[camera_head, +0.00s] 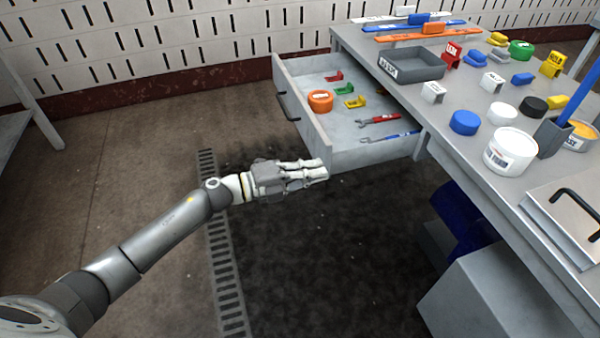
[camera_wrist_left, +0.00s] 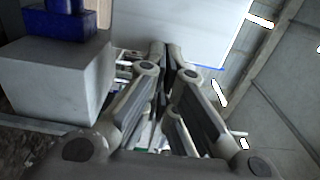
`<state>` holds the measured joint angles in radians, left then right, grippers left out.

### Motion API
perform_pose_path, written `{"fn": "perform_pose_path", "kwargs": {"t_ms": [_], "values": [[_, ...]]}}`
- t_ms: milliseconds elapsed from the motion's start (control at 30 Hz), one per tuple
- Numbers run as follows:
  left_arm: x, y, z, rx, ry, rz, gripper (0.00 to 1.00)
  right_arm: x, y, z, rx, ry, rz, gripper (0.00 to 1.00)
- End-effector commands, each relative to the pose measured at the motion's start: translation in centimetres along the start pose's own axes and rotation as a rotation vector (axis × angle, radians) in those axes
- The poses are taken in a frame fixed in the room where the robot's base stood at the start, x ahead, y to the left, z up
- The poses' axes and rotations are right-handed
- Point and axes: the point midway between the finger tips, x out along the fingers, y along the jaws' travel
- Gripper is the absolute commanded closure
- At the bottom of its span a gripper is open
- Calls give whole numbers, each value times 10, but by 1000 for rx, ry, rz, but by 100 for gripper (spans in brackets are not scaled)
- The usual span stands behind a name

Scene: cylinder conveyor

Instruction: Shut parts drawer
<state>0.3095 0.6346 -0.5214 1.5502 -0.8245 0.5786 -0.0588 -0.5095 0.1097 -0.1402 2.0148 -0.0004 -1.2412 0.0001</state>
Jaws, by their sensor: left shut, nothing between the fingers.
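The grey parts drawer (camera_head: 308,119) stands pulled out from the left side of the workbench. It holds an orange round part (camera_head: 320,101), small red, green and yellow brackets, a red wrench (camera_head: 378,119) and a blue one. Its dark handle (camera_head: 288,106) is on the front panel, facing left. My left gripper (camera_head: 322,172) is shut and empty, at the near lower side of the drawer; I cannot tell whether it touches. In the left wrist view its fingers (camera_wrist_left: 167,50) are together before a pale panel. My right gripper is in neither view.
The workbench top (camera_head: 465,95) carries a grey tray (camera_head: 411,66), coloured blocks, round lids, a white tub (camera_head: 510,150) and a metal case (camera_head: 570,215). A grey box with a blue item (camera_head: 465,225) stands under the bench. The floor left of the drawer is clear.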

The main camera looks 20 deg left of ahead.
Motion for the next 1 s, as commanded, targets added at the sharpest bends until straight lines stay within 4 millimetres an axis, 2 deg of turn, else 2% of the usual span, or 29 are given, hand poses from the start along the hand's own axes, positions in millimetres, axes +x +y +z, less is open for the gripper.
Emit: {"fn": "perform_pose_path", "kwargs": {"t_ms": [400,567,767,933,1000], "values": [[3,0,0,0,-1,0,100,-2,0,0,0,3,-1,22],[12,-2,0,1,-1,-3,100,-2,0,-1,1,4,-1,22],[44,-3,0,2,1,-4,100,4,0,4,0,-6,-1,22],[88,-2,0,1,1,-5,100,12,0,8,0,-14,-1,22],[107,-2,0,2,1,-4,100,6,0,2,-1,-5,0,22]]}}
